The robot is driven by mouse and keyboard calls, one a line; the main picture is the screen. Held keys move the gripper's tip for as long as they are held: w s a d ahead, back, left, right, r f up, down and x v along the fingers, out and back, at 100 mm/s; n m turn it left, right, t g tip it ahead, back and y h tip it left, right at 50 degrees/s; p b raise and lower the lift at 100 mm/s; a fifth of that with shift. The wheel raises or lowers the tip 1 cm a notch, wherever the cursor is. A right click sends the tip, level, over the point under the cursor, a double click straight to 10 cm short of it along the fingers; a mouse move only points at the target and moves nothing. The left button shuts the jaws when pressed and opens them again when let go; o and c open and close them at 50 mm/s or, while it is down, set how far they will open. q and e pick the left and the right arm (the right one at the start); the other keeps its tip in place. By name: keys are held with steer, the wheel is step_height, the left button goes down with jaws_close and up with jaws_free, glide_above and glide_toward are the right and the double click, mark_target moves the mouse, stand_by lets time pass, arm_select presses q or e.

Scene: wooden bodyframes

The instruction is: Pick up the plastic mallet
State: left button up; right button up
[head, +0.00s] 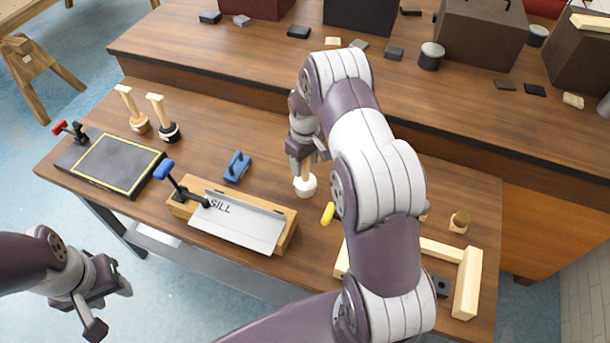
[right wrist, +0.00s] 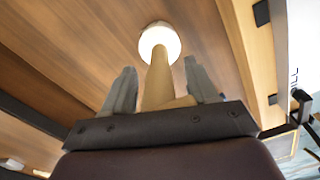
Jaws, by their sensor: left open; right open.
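A mallet with a white head (head: 305,187) and a pale wooden handle stands head-down on the workbench (head: 265,140), near its middle. My right gripper (head: 309,157) is above it, fingers open around the upper handle. In the right wrist view the handle (right wrist: 158,82) lies between the two fingers (right wrist: 160,92), with gaps beside it, and the white head (right wrist: 160,42) is beyond the fingertips. My left gripper (head: 110,308) is open and empty, off the bench's front left side.
Two other mallets, one tan-headed (head: 139,122) and one black-headed (head: 169,130), stand at the left. A blue tool (head: 237,166), a yellow piece (head: 328,214) and a clamped metal SILL plate (head: 240,226) are nearby. A wooden frame (head: 467,285) lies at the right.

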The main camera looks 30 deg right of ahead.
steer(key=shift+f, duration=0.7)
jaws_close()
steer(key=shift+r, duration=0.1)
